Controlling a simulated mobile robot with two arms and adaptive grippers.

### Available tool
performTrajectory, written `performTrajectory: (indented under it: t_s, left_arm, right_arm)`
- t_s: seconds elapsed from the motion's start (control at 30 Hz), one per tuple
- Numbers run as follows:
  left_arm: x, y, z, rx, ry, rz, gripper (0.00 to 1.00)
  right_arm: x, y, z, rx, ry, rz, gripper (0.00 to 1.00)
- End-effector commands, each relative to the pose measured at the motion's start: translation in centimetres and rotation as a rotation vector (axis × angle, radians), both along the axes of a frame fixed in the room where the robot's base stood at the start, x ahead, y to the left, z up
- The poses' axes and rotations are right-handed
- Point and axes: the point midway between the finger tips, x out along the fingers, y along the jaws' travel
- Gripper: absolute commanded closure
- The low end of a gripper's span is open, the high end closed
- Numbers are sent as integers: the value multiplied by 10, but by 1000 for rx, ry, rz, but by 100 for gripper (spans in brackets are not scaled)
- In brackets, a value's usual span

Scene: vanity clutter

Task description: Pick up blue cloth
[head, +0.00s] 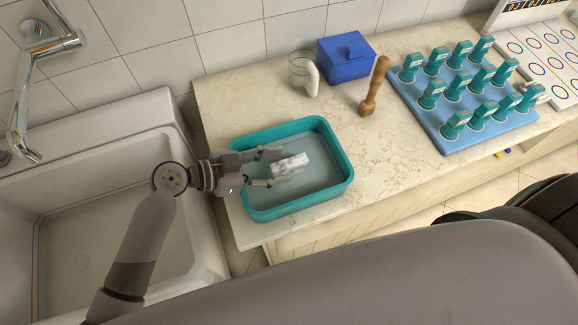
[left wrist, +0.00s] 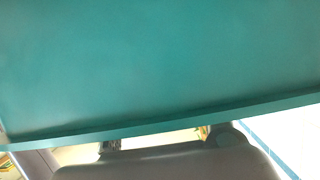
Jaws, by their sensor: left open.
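A small pale, whitish-blue folded cloth (head: 291,163) lies in the teal tub (head: 330,135) on the counter; no other cloth shows. My left gripper (head: 277,167) reaches in over the tub's left rim. It is open, one finger on the far side and one on the near side, with the cloth between and just beyond the fingertips. I cannot tell whether either finger touches it. The left wrist view shows mostly the teal tub (left wrist: 160,70), with no cloth or fingers visible. My right gripper is not in view.
A sink (head: 100,220) with a faucet (head: 40,60) lies to the left. Behind the tub stand a clear mug (head: 302,72), a blue box (head: 346,58) and a wooden pestle-like tool (head: 374,85). A blue tray (head: 470,140) holds several teal stamp-like items. Bare counter lies right of the tub.

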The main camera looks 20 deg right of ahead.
Motion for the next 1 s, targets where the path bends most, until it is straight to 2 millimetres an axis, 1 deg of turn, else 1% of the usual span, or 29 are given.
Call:
performTrajectory:
  t_s: [0.03,0.1,0.23,0.33,0.57,1.0]
  left_arm:
    - [0,-9,3,-2,5,0,55]
    - [1,-18,0,-3,5,0,55]
    - [3,-33,-10,-1,3,-1,55]
    - [3,-38,-13,0,1,-1,55]
    - [3,-38,-15,0,0,0,56]
    - [3,-38,-15,0,0,0,85]
  right_arm:
    - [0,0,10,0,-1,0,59]
    - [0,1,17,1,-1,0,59]
    - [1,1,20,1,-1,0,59]
    - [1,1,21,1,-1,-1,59]
    - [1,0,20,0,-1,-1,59]
    - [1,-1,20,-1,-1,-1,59]
